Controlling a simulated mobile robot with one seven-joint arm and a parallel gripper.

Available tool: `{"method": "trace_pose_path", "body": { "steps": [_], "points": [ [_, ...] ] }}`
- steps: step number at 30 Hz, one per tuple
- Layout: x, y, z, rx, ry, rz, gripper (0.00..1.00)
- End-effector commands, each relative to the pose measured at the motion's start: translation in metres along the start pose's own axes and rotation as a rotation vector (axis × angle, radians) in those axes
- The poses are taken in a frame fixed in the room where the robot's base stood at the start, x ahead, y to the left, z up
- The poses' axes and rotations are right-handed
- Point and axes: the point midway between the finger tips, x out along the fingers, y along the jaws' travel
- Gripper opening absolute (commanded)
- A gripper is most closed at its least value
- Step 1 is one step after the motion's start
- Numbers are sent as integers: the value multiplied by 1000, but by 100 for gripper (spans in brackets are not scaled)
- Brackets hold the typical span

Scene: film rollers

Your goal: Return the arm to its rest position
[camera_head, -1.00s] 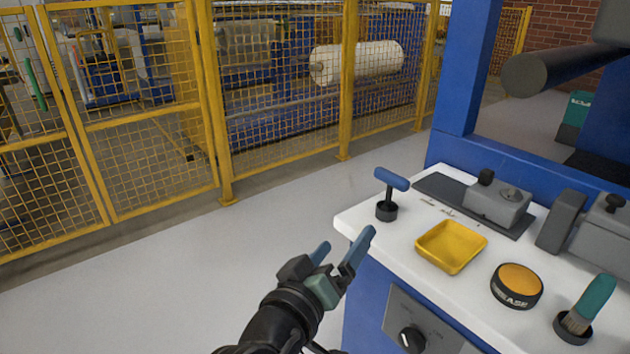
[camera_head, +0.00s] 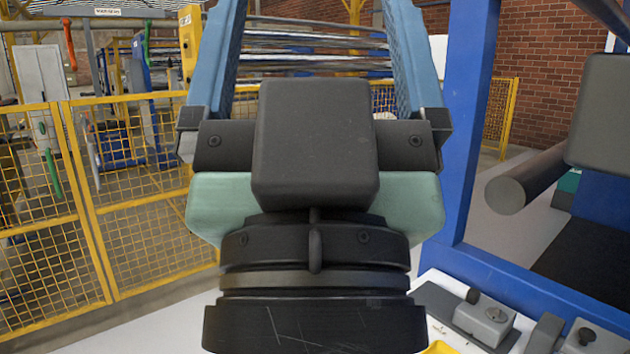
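My gripper (camera_head: 318,20) is raised close in front of the head camera and fills the middle of the view. Its two blue fingers point upward and stand wide apart, with nothing between them. The fingertips run out of the top of the frame.
The blue machine frame (camera_head: 470,130) stands to the right, with a dark roller (camera_head: 530,182) beside it. A grey block device (camera_head: 484,318) sits on the worktop at the lower right. Yellow mesh fencing (camera_head: 140,235) runs along the left. A brick wall is behind.

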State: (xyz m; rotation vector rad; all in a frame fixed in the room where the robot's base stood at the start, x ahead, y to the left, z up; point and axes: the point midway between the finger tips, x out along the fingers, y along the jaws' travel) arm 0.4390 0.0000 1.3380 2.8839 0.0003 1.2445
Motion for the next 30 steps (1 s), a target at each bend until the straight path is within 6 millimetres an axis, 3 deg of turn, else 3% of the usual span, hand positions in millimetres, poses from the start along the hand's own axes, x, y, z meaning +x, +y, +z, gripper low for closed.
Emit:
{"method": "trace_pose_path", "body": {
  "steps": [1, 15, 21, 30],
  "points": [
    [24, 0, -22, 0, -1, 0, 94],
    [123, 0, -115, 0, -3, -1, 94],
    [140, 0, -131, 0, -3, -1, 94],
    [140, 0, -131, 0, -3, -1, 94]
  ]
}}
